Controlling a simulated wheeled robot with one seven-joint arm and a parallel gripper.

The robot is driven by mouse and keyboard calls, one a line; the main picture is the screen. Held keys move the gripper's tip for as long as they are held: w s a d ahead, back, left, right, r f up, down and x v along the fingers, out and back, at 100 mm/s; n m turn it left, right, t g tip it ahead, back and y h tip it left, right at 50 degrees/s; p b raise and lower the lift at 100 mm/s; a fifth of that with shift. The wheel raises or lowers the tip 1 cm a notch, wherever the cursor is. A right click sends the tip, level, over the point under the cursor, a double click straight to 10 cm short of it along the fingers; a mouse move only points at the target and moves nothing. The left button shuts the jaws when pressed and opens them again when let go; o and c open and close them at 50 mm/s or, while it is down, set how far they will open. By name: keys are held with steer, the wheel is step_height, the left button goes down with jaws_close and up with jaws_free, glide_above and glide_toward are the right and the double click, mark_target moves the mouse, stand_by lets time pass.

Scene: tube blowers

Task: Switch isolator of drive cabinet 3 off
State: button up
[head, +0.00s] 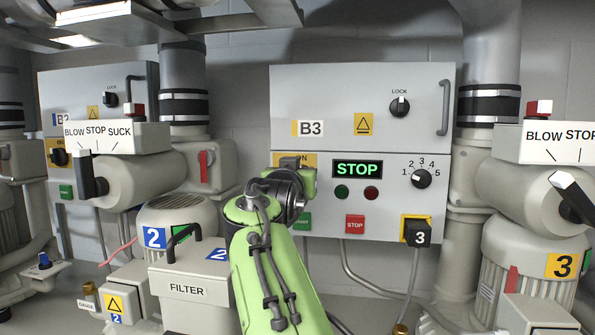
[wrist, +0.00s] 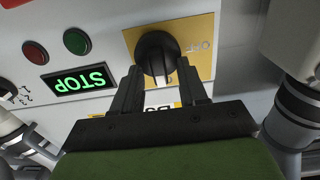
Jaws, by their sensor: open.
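Drive cabinet B3 (head: 320,90) stands ahead in the head view. Its isolator is a black rotary knob (wrist: 157,52) on a yellow plate (wrist: 204,30). The wrist view shows the cabinet upside down, with OFF lettering beside the knob. In the head view the yellow plate (head: 309,159) is partly covered by my arm, and the knob is hidden. My gripper (wrist: 160,85) is open, with one dark finger on each side of the knob's near end. I cannot tell whether the fingers touch it. In the head view my green gripper body (head: 309,182) is in front of the plate.
A lit STOP display (head: 357,169), lamps, a red STOP button (head: 355,225) and a black block marked 3 (head: 417,233) are right of the isolator. A lock knob (head: 400,107) is above. Blower 2 (head: 175,215) and blower 3 (head: 530,250) flank the cabinet.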

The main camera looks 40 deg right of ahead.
jaws_close()
steer(key=shift+a+n, duration=0.1)
steer(key=shift+n, duration=0.2)
steer(key=n+p, duration=0.1)
steer(key=n, duration=0.4)
steer(key=f+n+p, duration=0.1)
steer(key=n, duration=0.5)
steer(key=n+p, duration=0.1)
steer(key=n, duration=0.5)
steer(key=shift+w+a+f, duration=0.15)
steer(key=shift+w+a, duration=0.15)
steer(key=shift+w, duration=0.1)
steer(key=shift+n, duration=0.3)
jaws_free()
